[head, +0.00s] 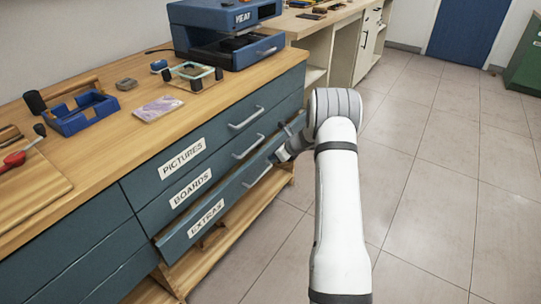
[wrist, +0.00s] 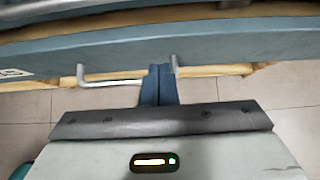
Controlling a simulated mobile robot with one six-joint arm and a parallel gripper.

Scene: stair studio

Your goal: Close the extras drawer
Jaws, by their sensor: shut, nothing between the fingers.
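The extras drawer (head: 236,192) is the lowest of the three labelled drawers in the blue cabinet, with the label EXTRAS at its left. Its front stands out a little from the drawers above, so it is partly open. Its handle (head: 258,176) is a pale metal bar, also seen in the wrist view (wrist: 110,82). My gripper (head: 273,158) is at the right end of that handle. In the wrist view its blue fingers (wrist: 158,70) are together, empty, and overlap the handle's right part in front of the drawer face. Whether they touch it I cannot tell.
The boards drawer (head: 220,167) and pictures drawer (head: 215,137) above look shut. The wooden worktop (head: 110,150) carries a blue machine (head: 225,32), a blue tray (head: 82,112) and small tools. A wooden shelf (head: 225,242) lies below. The tiled floor (head: 430,170) at right is clear.

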